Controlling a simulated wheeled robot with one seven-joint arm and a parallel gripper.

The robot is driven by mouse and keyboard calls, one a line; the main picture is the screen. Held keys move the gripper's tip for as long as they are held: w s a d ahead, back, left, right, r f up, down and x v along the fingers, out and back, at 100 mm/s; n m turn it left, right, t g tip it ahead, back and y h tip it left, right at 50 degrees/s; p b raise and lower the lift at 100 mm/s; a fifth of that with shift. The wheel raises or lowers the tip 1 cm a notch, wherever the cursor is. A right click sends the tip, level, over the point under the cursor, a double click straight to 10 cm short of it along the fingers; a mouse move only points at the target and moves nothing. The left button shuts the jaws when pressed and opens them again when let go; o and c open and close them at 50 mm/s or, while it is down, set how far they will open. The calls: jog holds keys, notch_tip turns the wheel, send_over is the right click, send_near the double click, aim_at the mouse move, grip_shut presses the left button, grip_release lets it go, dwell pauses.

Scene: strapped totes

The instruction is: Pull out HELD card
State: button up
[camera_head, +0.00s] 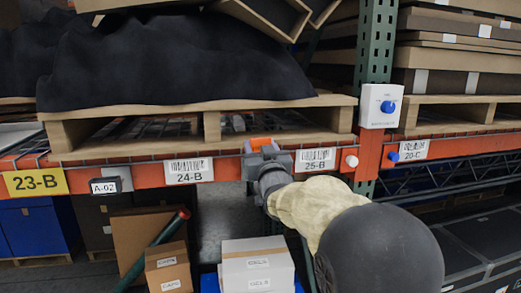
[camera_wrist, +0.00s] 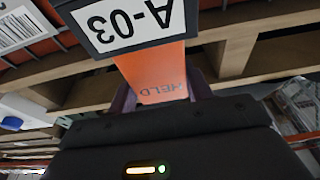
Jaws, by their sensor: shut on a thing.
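The orange HELD card (camera_wrist: 150,68) is in the wrist view, with its lettering upside down. Its far end meets the black-framed A-03 label holder (camera_wrist: 128,20); whether it is still inside the holder I cannot tell. My gripper (camera_wrist: 162,92) is shut on the card, with a dark finger on either side of its near end. In the head view my gripper (camera_head: 268,165) is at the orange shelf beam, between the 24-B and 25-B labels. A bit of the orange card (camera_head: 261,144) shows above the fingers there.
A wooden pallet (camera_head: 210,126) with a black-covered load sits just above the beam. An A-02 holder (camera_head: 105,186) hangs to the left. A white box with a blue knob (camera_head: 381,106) is on the green upright. Cartons (camera_head: 257,265) stand below.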

jog(key=shift+r+p, duration=0.7)
jog(key=shift+r, duration=1.1)
jog(key=shift+s, duration=0.1)
jog(key=s+d+b, duration=0.2)
jog(key=s+b, duration=0.5)
jog(key=s, duration=0.2)
jog(key=shift+s+d, duration=0.25)
jog(key=shift+d, duration=0.15)
dwell(0.4)
